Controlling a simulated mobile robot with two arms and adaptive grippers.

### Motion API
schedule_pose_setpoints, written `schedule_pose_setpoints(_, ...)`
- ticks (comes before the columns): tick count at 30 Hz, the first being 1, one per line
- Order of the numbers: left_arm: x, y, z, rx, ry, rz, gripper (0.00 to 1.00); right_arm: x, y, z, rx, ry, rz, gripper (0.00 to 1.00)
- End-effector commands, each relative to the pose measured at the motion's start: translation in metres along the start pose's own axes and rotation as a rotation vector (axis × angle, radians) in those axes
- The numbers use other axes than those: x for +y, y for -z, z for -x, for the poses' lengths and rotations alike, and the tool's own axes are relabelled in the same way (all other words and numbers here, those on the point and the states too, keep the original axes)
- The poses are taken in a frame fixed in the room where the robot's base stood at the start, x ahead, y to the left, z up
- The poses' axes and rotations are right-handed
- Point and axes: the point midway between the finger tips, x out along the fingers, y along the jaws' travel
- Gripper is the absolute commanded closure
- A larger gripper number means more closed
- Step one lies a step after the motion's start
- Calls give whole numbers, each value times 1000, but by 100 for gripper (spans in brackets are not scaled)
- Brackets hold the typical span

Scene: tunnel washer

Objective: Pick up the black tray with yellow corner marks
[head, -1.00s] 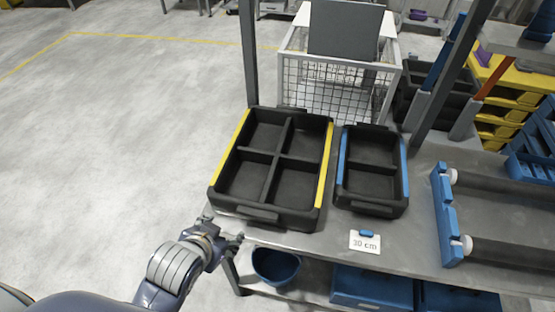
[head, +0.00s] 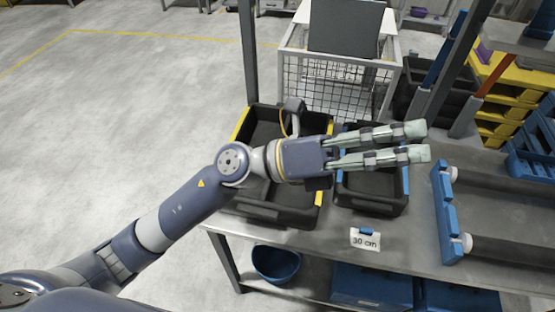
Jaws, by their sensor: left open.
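The black tray with yellow marks (head: 262,212) sits on the grey table at its left end. It has several compartments and yellow strips along its left and right sides. My left arm and wrist cover much of its middle. My left gripper (head: 420,142) is open and empty, its fingers pointing right. It appears above the smaller black tray with blue side strips (head: 372,203), which stands just right of the yellow-marked tray. No contact with either tray can be made out. My right gripper is not in view.
A "30 cm" card (head: 365,239) lies at the grey table's (head: 320,240) front. A blue-ended roller unit (head: 447,212) stands to the right. A wire-mesh cart (head: 330,85) is behind the trays. A blue bowl (head: 277,265) sits below. The floor at left is clear.

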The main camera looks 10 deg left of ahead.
Motion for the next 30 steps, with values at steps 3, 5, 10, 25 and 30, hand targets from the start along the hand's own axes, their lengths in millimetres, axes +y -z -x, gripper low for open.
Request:
schedule_pose_setpoints(3,19,55,3,343,-40,-203,40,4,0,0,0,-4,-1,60)
schedule_pose_setpoints(5,36,78,16,516,-73,-292,40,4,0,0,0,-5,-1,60)
schedule_pose_setpoints(10,96,112,86,1006,-216,-501,40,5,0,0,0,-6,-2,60)
schedule_pose_setpoints(25,153,28,279,1847,-684,-605,40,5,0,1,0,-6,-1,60)
schedule_pose_setpoints(30,167,40,292,1867,-696,-593,40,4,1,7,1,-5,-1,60)
